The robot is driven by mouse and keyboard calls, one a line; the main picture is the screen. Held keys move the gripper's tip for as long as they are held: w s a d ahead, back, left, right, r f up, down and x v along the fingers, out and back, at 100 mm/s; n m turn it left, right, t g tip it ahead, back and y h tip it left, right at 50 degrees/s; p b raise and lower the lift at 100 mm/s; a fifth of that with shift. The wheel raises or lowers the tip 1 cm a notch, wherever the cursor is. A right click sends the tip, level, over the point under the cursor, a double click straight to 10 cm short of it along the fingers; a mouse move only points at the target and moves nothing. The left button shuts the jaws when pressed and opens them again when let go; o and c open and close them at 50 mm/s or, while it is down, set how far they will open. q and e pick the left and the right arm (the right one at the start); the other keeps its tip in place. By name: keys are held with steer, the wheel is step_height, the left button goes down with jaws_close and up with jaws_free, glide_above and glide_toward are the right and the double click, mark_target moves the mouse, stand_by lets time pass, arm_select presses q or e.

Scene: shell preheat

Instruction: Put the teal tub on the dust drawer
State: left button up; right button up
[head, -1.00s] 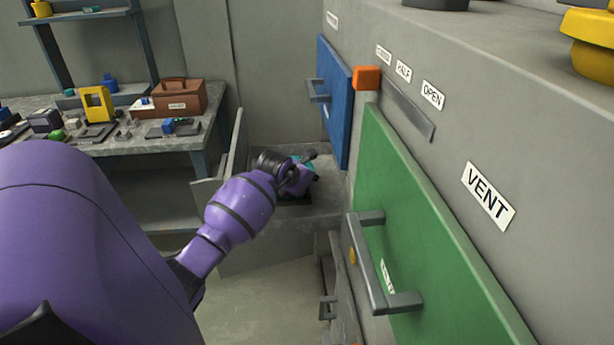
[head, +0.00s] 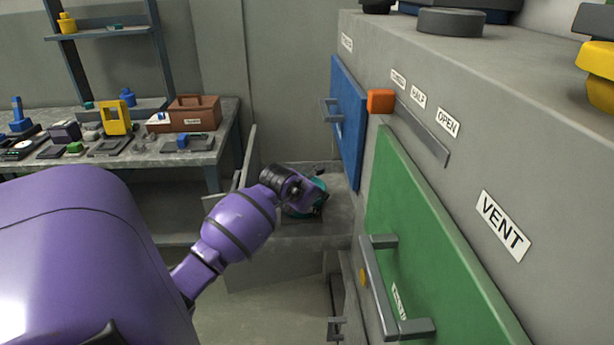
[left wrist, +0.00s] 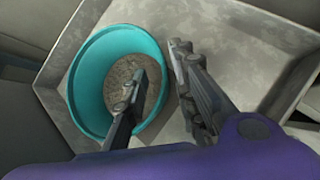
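The teal tub (head: 305,208) is at the end of my left arm, over a grey drawer-like surface (head: 335,222) below the blue door. In the left wrist view the tub (left wrist: 88,75) holds grey-brown grainy material and appears to rest on the grey surface (left wrist: 245,45), which has raised edges. My left gripper (head: 312,186) is at the tub's rim. In the left wrist view, one finger of this gripper (left wrist: 160,62) is inside the tub and the other outside, with gaps beside the wall. The tub's far side is partly hidden in the head view. My right gripper is not in view.
A grey cabinet has a blue door (head: 348,120), a green door (head: 430,240) with a protruding handle (head: 385,290), and an orange block (head: 380,101). A workbench (head: 215,150) at left carries a brown toolbox (head: 193,115) and several small items. Floor shows below the drawer.

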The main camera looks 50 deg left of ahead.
arm_select(q)
steer(key=v, duration=0.7)
steer(key=shift+s+r, duration=0.3)
steer(key=shift+d, duration=0.15)
